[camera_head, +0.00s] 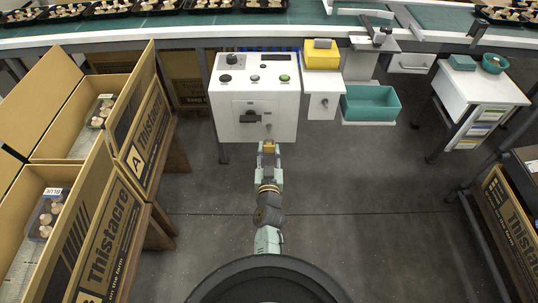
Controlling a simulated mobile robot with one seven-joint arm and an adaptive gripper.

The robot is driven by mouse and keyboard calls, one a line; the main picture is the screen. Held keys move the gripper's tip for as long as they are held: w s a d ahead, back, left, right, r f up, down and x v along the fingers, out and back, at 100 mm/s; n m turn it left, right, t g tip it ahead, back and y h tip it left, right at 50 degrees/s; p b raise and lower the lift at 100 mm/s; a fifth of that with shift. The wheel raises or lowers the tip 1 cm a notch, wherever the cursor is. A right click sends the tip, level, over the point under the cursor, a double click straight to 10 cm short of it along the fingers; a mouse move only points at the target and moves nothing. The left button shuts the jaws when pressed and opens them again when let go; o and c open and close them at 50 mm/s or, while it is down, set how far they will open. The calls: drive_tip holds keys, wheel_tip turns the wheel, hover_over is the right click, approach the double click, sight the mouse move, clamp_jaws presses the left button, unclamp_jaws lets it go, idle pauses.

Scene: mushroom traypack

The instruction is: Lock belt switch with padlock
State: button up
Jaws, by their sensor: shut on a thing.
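The belt switch appears to be on the front of the white control box (283,112), which has a dark handle plate (250,112) on its lower face and knobs and buttons on its sloped top. My gripper (268,150) is at the box's lower right front, shut on a small brass-coloured padlock (269,147). A small light piece, perhaps the shackle, shows above the padlock, close to the box face. I cannot tell whether it touches the box or passes through a hole.
A yellow holder (321,55) stands right of the box, with a teal bin (370,103) beyond it. Cardboard boxes (148,130) with mushroom trays stand at left. A white side table (480,85) is at right. The conveyor (250,22) runs behind. The floor between is clear.

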drive_tip(key=w+f, duration=0.1)
drive_tip(key=w, duration=0.5)
idle(0.6)
drive_tip(key=shift+w, duration=0.1)
idle(0.4)
drive_tip(key=o, duration=1)
drive_tip(key=shift+f, duration=0.1)
